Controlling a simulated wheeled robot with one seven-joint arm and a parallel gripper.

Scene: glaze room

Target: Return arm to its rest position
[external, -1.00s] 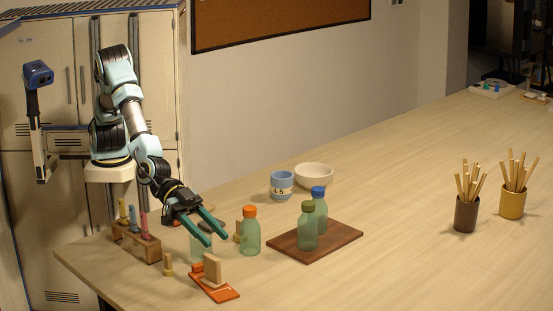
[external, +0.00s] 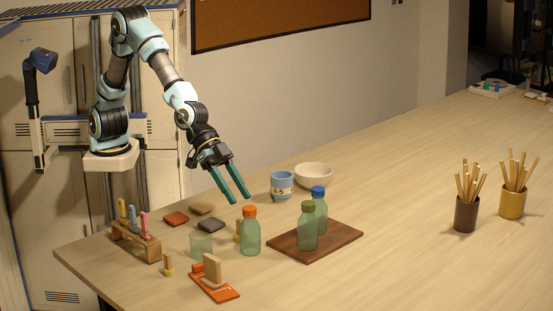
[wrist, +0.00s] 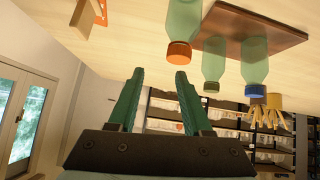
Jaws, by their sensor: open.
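My gripper (external: 238,183) has green fingers, spread apart with nothing between them. It hangs in the air above the table, over and behind the orange-capped bottle (external: 250,232). In the wrist view my gripper (wrist: 158,76) also shows open and empty, and the picture is upside down, with the table at the top. My arm reaches up and then bends down to the right from its mount at the left end of the table.
Below are a clear cup (external: 201,245), several flat tiles (external: 211,225), a rack (external: 136,243) and an orange stand (external: 222,294). Two bottles stand on a brown board (external: 338,240). A blue cup (external: 282,186) and a white bowl (external: 314,175) stand behind. The table's middle is clear.

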